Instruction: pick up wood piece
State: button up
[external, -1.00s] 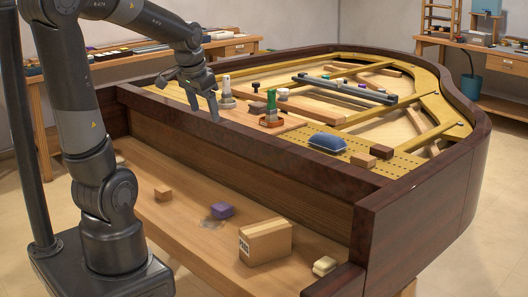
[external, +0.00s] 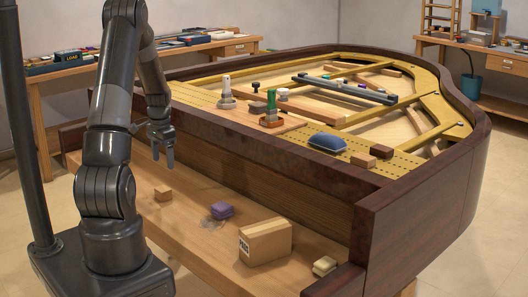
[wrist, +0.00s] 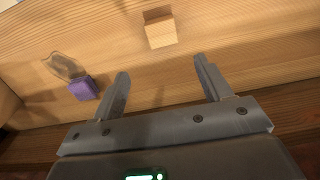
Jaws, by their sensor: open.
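A small light-brown wood piece (external: 163,193) lies on the wooden key shelf at the front of the piano. In the wrist view the wood piece (wrist: 160,30) shows as a pale block beyond my fingertips, between their lines and roughly centred. My gripper (external: 163,160) hangs pointing down above the shelf, over and a little behind the block in the external view. In the wrist view my gripper (wrist: 163,75) has its two fingers wide apart with nothing between them. It does not touch the block.
A purple block (external: 222,210) lies right of the wood piece, with a clear flat item (external: 212,223) beside it. A cardboard box (external: 265,242) and a cream item (external: 324,266) are further right. The piano's dark front rail (external: 270,142) rises behind the shelf.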

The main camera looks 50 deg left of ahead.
send_over(163, 189)
jog(key=f, duration=0.6)
jog(key=shift+w+a+f, duration=0.2)
jog(key=shift+a+f, duration=0.05)
jog(key=shift+a, duration=0.05)
jog(key=shift+s+d+f, duration=0.1)
jog(key=shift+s+f, duration=0.05)
jog(key=shift+f, duration=2.6)
jog(key=c, duration=1.1)
